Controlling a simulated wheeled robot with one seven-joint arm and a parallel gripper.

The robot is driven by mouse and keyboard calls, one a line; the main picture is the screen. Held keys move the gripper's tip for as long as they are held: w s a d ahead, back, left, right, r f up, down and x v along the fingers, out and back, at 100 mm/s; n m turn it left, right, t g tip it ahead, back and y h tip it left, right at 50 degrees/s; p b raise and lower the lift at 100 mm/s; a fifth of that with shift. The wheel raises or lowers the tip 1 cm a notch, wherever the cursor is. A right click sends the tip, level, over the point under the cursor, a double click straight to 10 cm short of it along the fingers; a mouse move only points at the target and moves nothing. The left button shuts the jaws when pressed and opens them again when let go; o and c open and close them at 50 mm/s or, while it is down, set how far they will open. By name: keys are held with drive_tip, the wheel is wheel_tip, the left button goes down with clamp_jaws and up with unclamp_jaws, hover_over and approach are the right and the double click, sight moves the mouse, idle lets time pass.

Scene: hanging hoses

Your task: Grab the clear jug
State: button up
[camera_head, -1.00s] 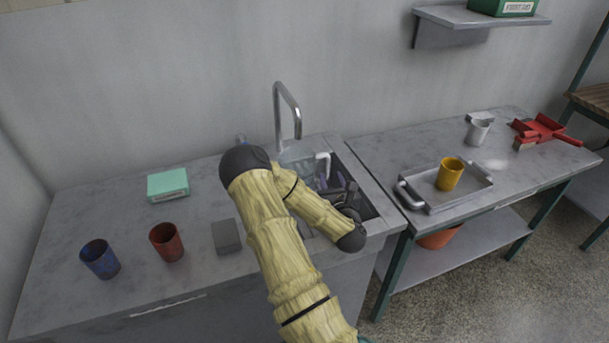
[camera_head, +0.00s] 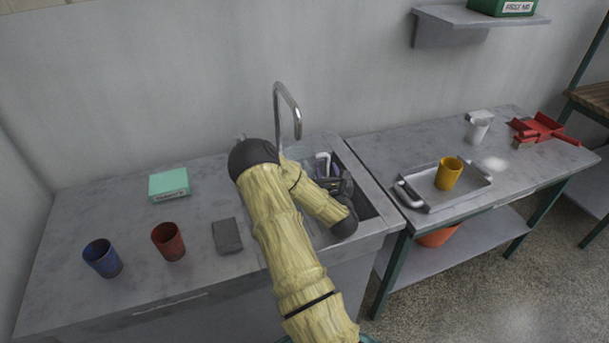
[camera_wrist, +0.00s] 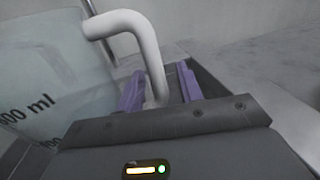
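The clear jug (camera_wrist: 45,75) fills the left of the wrist view, with dark "ml" lettering on its side. Its white handle (camera_wrist: 150,42) bends down between the two purple fingers of my gripper (camera_wrist: 160,92). The fingers stand apart with space beside the handle, so the grip looks open around it; the fingertips' depth along the handle is hard to judge. In the head view the jug's handle (camera_head: 323,160) shows at the sink, while my arm hides most of the jug body. My gripper (camera_head: 333,178) is small and partly hidden there.
The sink (camera_head: 368,205) lies under my gripper, with a tall faucet (camera_head: 290,100) behind. Left on the counter are a blue cup (camera_head: 102,258), a red cup (camera_head: 168,241), a grey block (camera_head: 227,236) and a green box (camera_head: 169,184). A tray (camera_head: 440,201) holding a yellow cup (camera_head: 449,173) stands right.

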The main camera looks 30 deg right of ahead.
clamp_jaws()
drive_tip(key=shift+r, duration=0.2)
idle(0.3)
